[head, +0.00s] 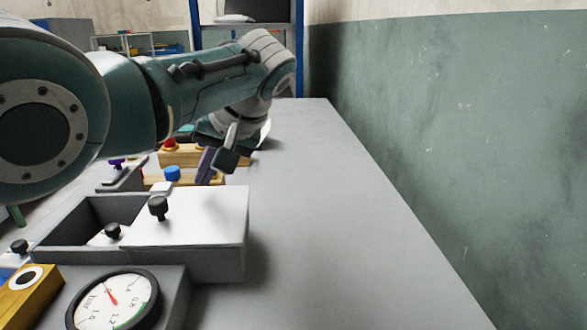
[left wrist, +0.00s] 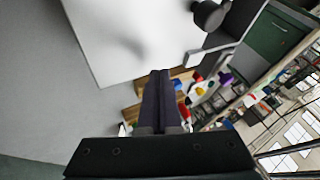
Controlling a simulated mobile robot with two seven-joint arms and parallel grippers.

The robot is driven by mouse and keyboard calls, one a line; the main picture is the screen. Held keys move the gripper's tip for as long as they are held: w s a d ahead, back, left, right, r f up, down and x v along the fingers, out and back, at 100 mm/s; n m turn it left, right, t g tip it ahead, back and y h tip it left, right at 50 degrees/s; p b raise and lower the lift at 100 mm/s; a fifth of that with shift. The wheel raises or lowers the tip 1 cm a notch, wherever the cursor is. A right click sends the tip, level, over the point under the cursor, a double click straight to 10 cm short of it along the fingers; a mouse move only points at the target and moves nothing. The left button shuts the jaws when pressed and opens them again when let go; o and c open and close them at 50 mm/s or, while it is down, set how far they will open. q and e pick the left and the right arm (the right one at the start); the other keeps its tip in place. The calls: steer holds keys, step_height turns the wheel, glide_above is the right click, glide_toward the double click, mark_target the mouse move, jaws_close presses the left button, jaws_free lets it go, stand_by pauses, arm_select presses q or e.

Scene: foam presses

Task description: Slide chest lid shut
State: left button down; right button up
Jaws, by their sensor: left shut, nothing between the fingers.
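The chest (head: 70,250) is a grey open-topped box in the lower left of the head view. Its white lid (head: 200,215) covers the right part, leaving a dark opening on the left. A black knob (head: 158,207) stands on the lid's left part. The lid (left wrist: 125,40) and knob (left wrist: 208,14) also show in the left wrist view. My left gripper (head: 207,178) is beyond the chest's far edge, pointing down, apart from the knob. Its dark fingers (left wrist: 160,98) are shut with nothing between them. My right gripper is not in view.
A round pressure gauge (head: 112,302) and a yellow block (head: 28,295) stand in front of the chest. Wooden blocks with coloured knobs, one blue (head: 172,173), lie behind it. The grey tabletop (head: 330,240) is clear to the right, up to a green wall (head: 460,130).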

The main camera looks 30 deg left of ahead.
mark_target(174, 191)
arm_select(q)
steer(key=a, duration=0.1)
steer(key=s+a+p, duration=0.1)
steer(key=a+p, duration=0.1)
steer(key=shift+s+a+f, duration=0.15)
steer(key=shift+s+f, duration=0.1)
steer(key=shift+f, duration=0.15)
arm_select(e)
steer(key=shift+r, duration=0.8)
arm_select(q)
steer(key=shift+s+a+f, duration=0.15)
steer(key=shift+s+a, duration=0.1)
steer(key=shift+a, duration=0.15)
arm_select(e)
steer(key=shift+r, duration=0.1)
